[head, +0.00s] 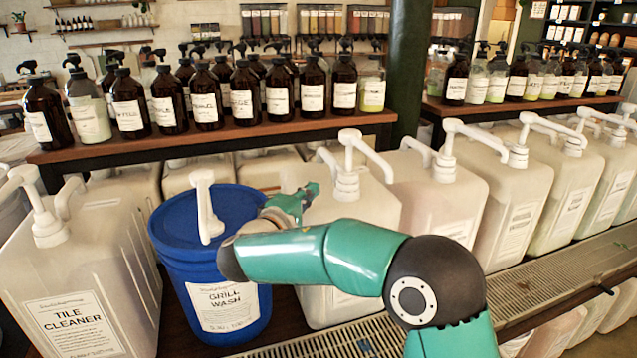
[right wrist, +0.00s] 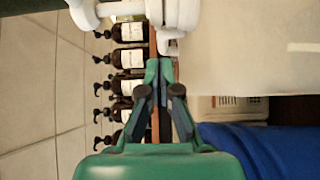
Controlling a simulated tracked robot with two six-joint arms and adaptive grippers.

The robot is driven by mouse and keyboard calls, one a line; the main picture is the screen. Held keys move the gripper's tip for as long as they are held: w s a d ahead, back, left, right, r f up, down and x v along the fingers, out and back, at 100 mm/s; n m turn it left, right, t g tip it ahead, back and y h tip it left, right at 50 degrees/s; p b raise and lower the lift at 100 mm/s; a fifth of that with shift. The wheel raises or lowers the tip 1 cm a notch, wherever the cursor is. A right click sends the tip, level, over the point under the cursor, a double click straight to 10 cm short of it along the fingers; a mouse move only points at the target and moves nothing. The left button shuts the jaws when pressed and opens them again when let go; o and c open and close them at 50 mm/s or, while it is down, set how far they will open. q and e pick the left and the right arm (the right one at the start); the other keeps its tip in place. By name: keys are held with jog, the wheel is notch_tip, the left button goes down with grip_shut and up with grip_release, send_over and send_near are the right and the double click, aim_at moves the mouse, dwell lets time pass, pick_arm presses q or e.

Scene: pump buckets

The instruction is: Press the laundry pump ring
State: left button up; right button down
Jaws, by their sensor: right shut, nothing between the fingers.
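A white pump (head: 347,165) with a ringed collar and a spout stands upright on a white container (head: 352,215) just right of the blue bucket. My arm hides much of this container's front, and I cannot read a laundry label on any pump. My right gripper (head: 311,190) is shut and empty, left of this pump at about its collar height. In the right wrist view the shut fingertips (right wrist: 160,66) point toward the white pump (right wrist: 168,14), close to its collar; contact cannot be told. My left gripper is not in view.
A TILE CLEANER container (head: 85,270) is at left; more white pump containers (head: 510,195) line up at right. Brown bottles (head: 205,95) stand on a wooden shelf (head: 150,145) behind.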

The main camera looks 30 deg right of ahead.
aim_at(342, 170)
jog(key=p+x, duration=0.3)
jog(key=x, duration=0.5)
jog(key=shift+w+d+r, duration=0.1)
jog(key=shift+w+d, duration=0.05)
jog(key=shift+d, duration=0.1)
jog(key=shift+w+d, duration=0.15)
jog(key=shift+d, duration=0.1)
